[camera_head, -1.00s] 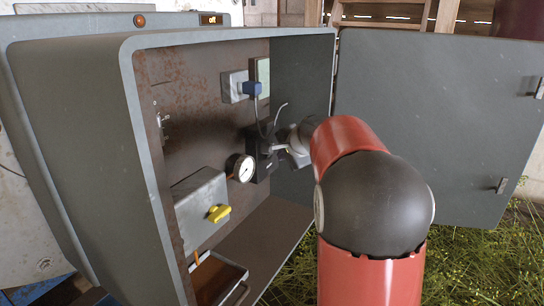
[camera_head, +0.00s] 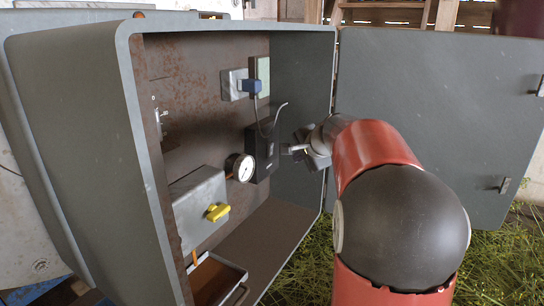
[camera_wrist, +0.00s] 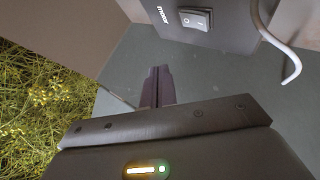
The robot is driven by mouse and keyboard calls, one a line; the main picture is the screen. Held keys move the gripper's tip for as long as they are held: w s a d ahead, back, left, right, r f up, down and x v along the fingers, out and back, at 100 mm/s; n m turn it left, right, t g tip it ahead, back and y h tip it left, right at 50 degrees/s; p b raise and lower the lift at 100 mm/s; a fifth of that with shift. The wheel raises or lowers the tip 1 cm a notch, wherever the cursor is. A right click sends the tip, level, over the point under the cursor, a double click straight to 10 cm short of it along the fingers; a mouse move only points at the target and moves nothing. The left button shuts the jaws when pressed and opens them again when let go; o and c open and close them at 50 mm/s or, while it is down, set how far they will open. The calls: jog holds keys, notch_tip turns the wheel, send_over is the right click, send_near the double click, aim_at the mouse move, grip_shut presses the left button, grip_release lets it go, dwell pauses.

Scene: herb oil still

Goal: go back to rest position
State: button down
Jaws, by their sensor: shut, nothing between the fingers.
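My gripper (camera_head: 290,150) is in front of the open grey cabinet (camera_head: 75,130), just right of a black box (camera_head: 262,153) on its rusty back panel. In the wrist view its two dark fingers (camera_wrist: 157,86) are together and empty. The black box (camera_wrist: 225,25) with its rocker switch (camera_wrist: 195,19) lies past the fingertips at the top right, and the fingers look apart from it. My red and black arm reaches in from the lower right and covers part of the open door (camera_head: 440,120).
The door stands open at the right. Grass (camera_head: 500,250) lies below it.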

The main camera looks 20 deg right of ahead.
jog(key=s+a+r+n+g+y+p, duration=0.1)
jog(key=s+a+r+n+p, duration=0.2)
jog(key=s+a, duration=0.45)
jog(key=s+a+r+n+g+y+p, duration=0.1)
jog(key=s+a+n+p, duration=0.25)
jog(key=s+a, duration=0.35)
jog(key=s+a+f+n+g+h+p, duration=0.1)
jog(key=s+n, duration=0.3)
jog(key=s, duration=0.5)
jog(key=s+a+f+n+g+h+p, duration=0.1)
jog(key=s+a+f+n+p, duration=0.1)
jog(key=s+n, duration=0.3)
jog(key=s+a, duration=0.1)
jog(key=s, duration=0.3)
jog(key=shift+s+f+g+p, duration=0.3)
jog(key=shift+s+g, duration=0.05)
jog(key=shift+g, duration=0.05)
jog(key=shift+a, duration=0.1)
